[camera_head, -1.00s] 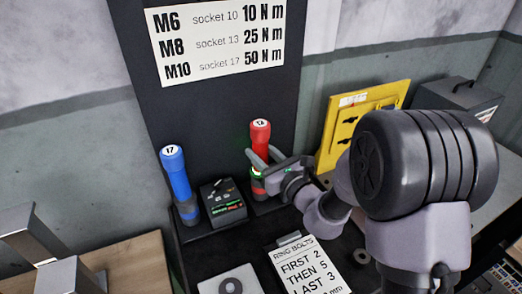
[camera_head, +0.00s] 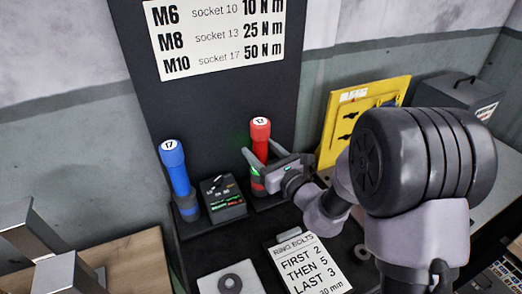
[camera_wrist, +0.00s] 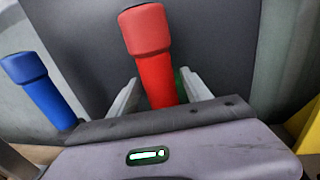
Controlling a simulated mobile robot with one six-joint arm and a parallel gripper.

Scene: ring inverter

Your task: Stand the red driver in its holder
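The red driver (camera_head: 260,133), marked 13 on its cap, stands about upright at the right-hand place of the black holder (camera_head: 270,203), against the dark back panel. My gripper (camera_head: 260,150) is open, with one finger on each side of the driver's body. In the wrist view the red driver (camera_wrist: 150,60) rises between the two spread fingers (camera_wrist: 158,82), and a gap shows beside it. The driver's lower end is partly hidden by my gripper, so its exact seating is hard to see.
A blue driver (camera_head: 176,170) marked 17 stands in the left place. A small black device (camera_head: 222,198) with a display sits between the two. A yellow panel (camera_head: 350,125) and a grey box (camera_head: 458,100) stand to the right. A ring bolts card (camera_head: 308,265) lies in front.

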